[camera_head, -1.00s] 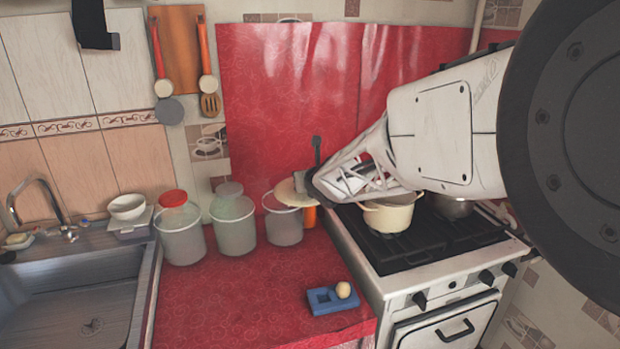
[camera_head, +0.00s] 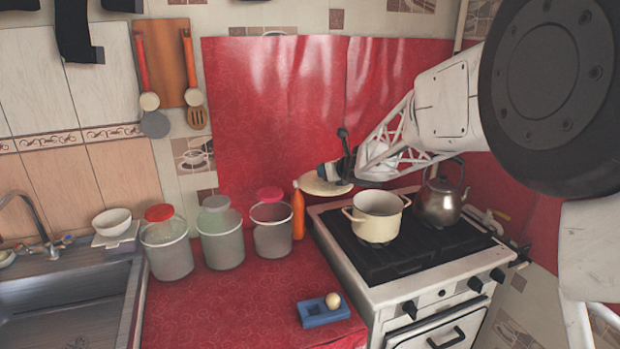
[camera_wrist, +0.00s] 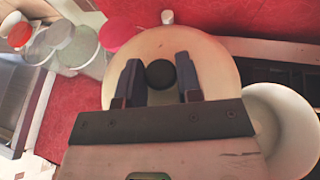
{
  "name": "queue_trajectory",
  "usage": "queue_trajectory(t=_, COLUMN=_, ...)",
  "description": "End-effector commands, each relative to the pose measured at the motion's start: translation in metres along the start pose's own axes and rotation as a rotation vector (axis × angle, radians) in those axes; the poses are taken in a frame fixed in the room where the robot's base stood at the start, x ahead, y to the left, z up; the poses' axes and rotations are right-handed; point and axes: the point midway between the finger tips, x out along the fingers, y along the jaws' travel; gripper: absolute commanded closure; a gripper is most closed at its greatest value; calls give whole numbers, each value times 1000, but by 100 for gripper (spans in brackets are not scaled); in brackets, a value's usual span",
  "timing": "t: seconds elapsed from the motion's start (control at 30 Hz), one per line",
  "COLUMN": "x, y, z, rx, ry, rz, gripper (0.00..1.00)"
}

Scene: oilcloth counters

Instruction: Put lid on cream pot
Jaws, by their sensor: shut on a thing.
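The cream pot (camera_head: 377,226) stands upright and uncovered on the stove, a handle on each side. It also shows at the right of the wrist view (camera_wrist: 285,125). The cream lid (camera_head: 322,187) is held up in the air, just left of the pot and near its rim height. In the wrist view the lid (camera_wrist: 215,60) fills the middle, with its dark round knob (camera_wrist: 160,74) between the two fingers. My gripper (camera_wrist: 161,82) is shut on the lid by this knob. In the head view my gripper (camera_head: 342,168) is partly hidden by its own wrist.
A steel kettle (camera_head: 442,200) stands on the stove (camera_head: 410,262) right of the pot. An orange bottle (camera_head: 298,212) and several lidded containers (camera_head: 222,240) line the counter's back. A blue block with a pale ball (camera_head: 324,311) lies at the front of the red counter.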

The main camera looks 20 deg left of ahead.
Motion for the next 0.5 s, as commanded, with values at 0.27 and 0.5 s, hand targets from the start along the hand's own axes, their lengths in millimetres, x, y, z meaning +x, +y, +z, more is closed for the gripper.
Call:
queue_trajectory(t=0.27, x=-16, y=-68, z=-6, rx=-40, ry=-1, rz=95, gripper=93)
queue_trajectory(t=0.5, x=-37, y=-121, z=-22, rx=-74, ry=-1, rz=180, gripper=93)
